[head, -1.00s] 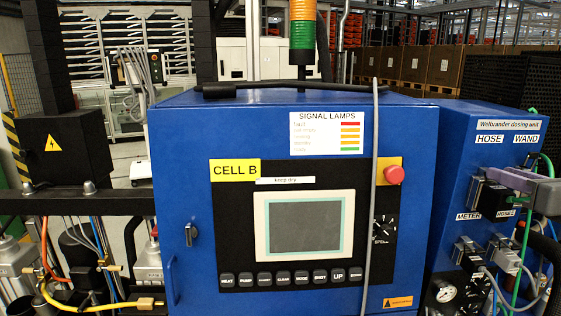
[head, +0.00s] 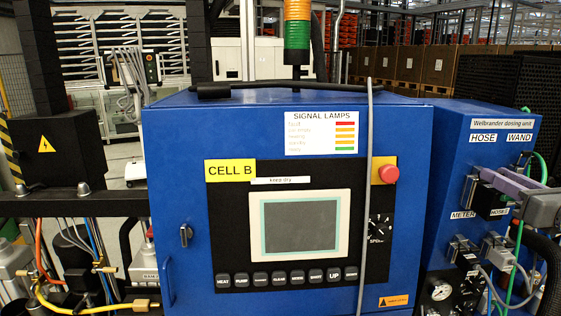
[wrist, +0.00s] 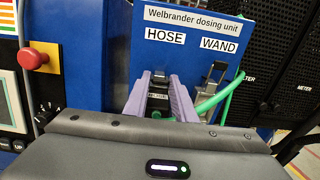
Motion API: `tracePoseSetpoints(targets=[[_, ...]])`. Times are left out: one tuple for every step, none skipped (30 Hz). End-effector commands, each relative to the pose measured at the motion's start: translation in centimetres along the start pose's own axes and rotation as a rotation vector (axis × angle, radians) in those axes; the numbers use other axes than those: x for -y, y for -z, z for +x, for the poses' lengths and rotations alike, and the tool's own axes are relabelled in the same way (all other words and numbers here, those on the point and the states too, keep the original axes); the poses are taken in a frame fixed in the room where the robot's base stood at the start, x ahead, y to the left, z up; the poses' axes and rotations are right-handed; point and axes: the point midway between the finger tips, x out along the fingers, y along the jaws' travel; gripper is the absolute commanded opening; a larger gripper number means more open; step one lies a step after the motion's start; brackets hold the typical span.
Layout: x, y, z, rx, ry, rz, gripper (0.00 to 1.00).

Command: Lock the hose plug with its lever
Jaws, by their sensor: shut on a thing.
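My gripper (wrist: 160,86) reaches the blue dosing unit's front just below the HOSE label (wrist: 165,36). Its two purple fingers stand apart, with the dark hose plug (wrist: 158,101) between them. They are shut on it. A bit of green shows on the plug, and a small metal part sits at its far end by the panel. I cannot make out the lever's position; the fingers hide much of this spot. In the head view my gripper (head: 492,178) comes in from the right edge, and a dark block shows under the fingers.
Right of the fingers, a metal latch (wrist: 213,80) sits under the WAND label (wrist: 219,45), with a green hose (wrist: 210,103) beside it. METER and HOSES fittings and a gauge (head: 440,290) lie below. The blue cabinet (head: 190,130) with a red button (head: 388,174) stands left.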

Motion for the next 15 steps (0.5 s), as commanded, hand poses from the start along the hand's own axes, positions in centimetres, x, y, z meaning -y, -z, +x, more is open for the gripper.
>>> tracePoseSetpoints(targets=[[-0.05, -0.01, 0.01, 0.0, -0.002, 0.0, 0.15], [-0.05, 0.03, 0.01, 0.002, -0.002, 0.0, 0.15], [-0.06, 0.1, 0.02, 0.007, -0.002, 0.001, 0.15], [-0.06, 0.16, 0.02, 0.013, -0.002, 0.002, 0.15], [-0.05, 0.2, 0.02, 0.022, -0.002, 0.002, 0.15], [-0.05, 0.3, 0.01, 0.033, -0.002, 0.002, 0.15], [-0.04, 0.35, 0.01, 0.042, -0.002, 0.002, 0.15], [-0.05, 0.4, 0.0, 0.049, -0.002, 0.002, 0.15], [-0.05, 0.41, -0.01, 0.056, -0.002, 0.002, 0.15], [-0.04, 0.39, -0.02, 0.059, -0.001, 0.001, 0.15], [-0.04, 0.37, -0.02, 0.06, -0.001, 0.0, 0.15], [-0.04, 0.36, -0.02, 0.06, -0.001, 0.0, 0.15], [-0.04, 0.37, -0.02, 0.06, -0.001, 0.0, 0.15], [-0.04, 0.37, -0.02, 0.059, -0.001, 0.0, 0.15], [-0.03, 0.38, -0.02, 0.059, -0.001, 0.0, 0.15]])
